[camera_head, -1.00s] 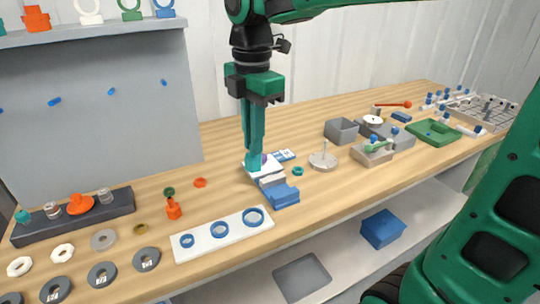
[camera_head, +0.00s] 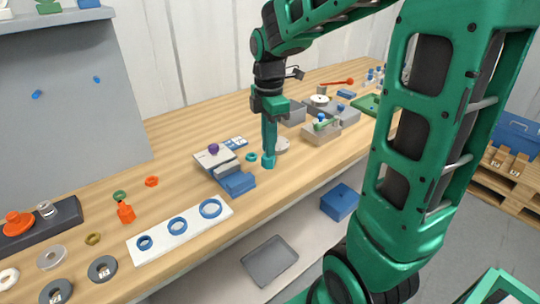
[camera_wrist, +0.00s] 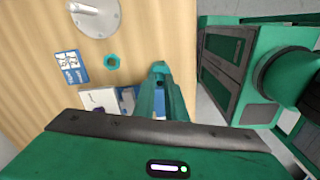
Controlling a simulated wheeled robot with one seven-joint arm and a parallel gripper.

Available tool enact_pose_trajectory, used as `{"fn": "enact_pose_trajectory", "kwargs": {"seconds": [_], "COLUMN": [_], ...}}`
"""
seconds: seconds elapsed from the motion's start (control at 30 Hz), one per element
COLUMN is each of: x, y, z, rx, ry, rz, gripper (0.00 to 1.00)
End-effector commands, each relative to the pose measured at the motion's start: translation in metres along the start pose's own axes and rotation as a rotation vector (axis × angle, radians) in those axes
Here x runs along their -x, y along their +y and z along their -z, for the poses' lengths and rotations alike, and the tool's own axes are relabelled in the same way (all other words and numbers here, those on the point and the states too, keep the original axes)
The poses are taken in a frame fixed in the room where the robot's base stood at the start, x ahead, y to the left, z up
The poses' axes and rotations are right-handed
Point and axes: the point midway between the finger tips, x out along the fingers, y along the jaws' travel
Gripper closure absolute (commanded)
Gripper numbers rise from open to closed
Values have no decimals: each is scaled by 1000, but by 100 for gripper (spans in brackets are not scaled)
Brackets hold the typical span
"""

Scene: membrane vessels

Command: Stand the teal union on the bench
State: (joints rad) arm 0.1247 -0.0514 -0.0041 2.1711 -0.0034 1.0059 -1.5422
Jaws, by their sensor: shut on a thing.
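The teal union (camera_head: 268,161) is at the tips of my gripper (camera_head: 269,152), which is shut on it. In the head view it is low over or at the bench (camera_head: 190,118), beside the blue step of the grey-and-white block; I cannot tell whether it touches the wood. In the wrist view, the teal end of the union (camera_wrist: 158,67) shows just past my fingers, which hide most of it. A separate small teal ring (camera_head: 251,157) lies on the bench just left of my gripper, and also shows in the wrist view (camera_wrist: 111,62).
The grey-and-white block (camera_head: 215,158) with a blue step (camera_head: 237,182) and a purple piece (camera_head: 213,148) stands left. A round metal plate (camera_head: 282,145) is close behind my gripper. A white plate with blue rings (camera_head: 160,240) lies front left. Grey bins (camera_head: 322,133) stand right.

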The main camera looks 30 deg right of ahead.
Motion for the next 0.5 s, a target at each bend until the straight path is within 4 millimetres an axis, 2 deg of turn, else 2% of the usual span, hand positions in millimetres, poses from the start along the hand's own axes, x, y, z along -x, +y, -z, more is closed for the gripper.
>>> {"fn": "enact_pose_trajectory", "kwargs": {"seconds": [0.1,0.27,0.5], "x": [-8,-16,-46], "y": [6,9,8], "z": [-12,-16,-15], "rx": [-1,1,1], "ry": [0,0,0], "rz": [1,0,2], "gripper": [100,100,100]}}
